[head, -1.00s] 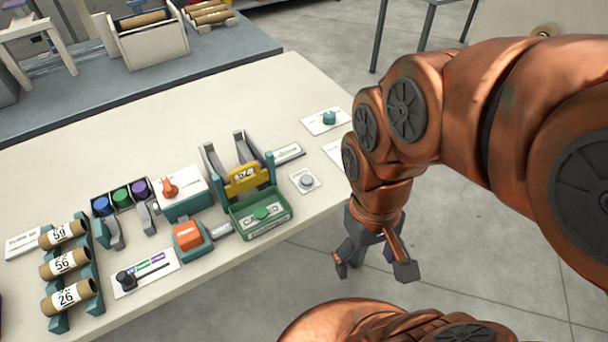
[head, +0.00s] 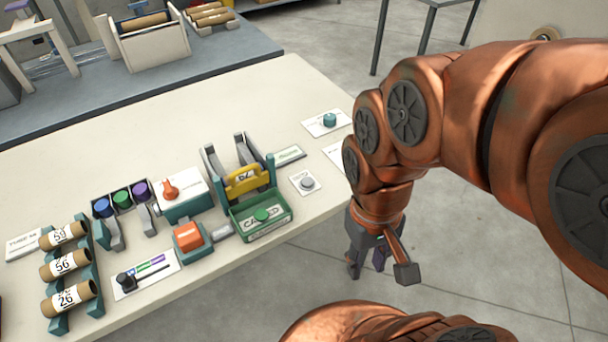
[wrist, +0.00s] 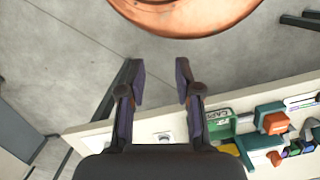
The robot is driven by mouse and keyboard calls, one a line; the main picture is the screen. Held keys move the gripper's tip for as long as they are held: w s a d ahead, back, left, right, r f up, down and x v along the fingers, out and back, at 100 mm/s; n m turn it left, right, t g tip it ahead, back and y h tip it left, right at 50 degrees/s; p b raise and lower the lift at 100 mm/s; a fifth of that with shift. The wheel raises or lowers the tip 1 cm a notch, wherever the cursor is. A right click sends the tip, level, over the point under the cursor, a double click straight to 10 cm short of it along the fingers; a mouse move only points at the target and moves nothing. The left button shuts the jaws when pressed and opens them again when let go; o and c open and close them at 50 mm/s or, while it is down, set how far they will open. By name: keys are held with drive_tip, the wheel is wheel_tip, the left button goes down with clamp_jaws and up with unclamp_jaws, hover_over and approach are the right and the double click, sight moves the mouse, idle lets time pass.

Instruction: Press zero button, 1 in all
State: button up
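A round grey button (head: 307,183) sits on a small white plate near the table's front edge, right of the green tray. Its label is too small to read, so I cannot confirm it is the zero button. It also shows in the wrist view (wrist: 165,138), just beyond my gripper's body and between the finger bases. My gripper (head: 380,270) hangs past the table's front edge over the floor, to the right of and apart from the button. In the wrist view my gripper (wrist: 161,82) has its two fingers spread with nothing between them.
A teal knob (head: 329,119) stands on another plate farther back. Left of the button are the green tray (head: 262,216), an orange block (head: 188,236), a black slider (head: 126,281) and labelled tubes (head: 67,294). The table (head: 270,95) is bare behind them.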

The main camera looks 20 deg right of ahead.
clamp_jaws()
idle(1.2)
